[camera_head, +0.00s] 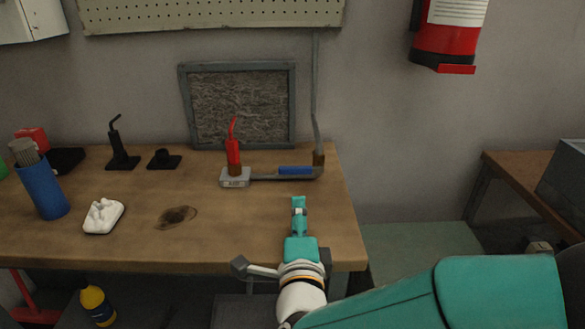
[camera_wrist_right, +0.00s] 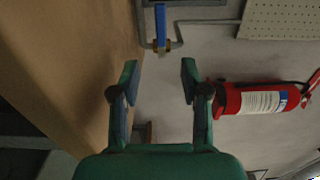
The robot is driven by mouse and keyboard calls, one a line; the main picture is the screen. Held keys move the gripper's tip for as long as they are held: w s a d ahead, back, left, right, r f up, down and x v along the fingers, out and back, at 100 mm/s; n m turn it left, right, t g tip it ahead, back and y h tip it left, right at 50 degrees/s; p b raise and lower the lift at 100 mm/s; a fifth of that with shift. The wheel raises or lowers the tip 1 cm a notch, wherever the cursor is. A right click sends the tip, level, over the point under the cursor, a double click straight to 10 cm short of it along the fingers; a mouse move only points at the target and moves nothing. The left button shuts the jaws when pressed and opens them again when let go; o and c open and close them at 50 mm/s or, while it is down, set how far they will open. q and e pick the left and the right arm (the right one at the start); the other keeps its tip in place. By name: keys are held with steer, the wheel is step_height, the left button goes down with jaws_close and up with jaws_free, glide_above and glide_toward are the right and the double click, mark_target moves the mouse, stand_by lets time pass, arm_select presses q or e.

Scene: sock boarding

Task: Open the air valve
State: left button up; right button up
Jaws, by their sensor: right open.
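The air valve's blue lever (camera_head: 295,170) lies level along the grey pipe at the back right of the workbench. In the right wrist view the blue lever (camera_wrist_right: 160,25) sits at the top, beside a brass fitting (camera_wrist_right: 161,46). My right gripper (camera_head: 298,203) is in front of the lever and apart from it, over the bench's front right part. In the right wrist view my right gripper (camera_wrist_right: 160,76) is open with nothing between its fingers. My left gripper is not in view.
A red bent-tipped piece (camera_head: 233,150) stands on a small labelled grey block (camera_head: 235,179) left of the lever. A grey-framed panel (camera_head: 180,90) leans on the wall behind. A blue cup of rods (camera_head: 43,190) and a white lump (camera_head: 103,216) are far left. A fire extinguisher (camera_head: 449,38) hangs right.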

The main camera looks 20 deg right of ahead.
mark_target(295, 173)
steer(key=x, duration=1.6)
steer(key=shift+f, duration=0.1)
jaws_close()
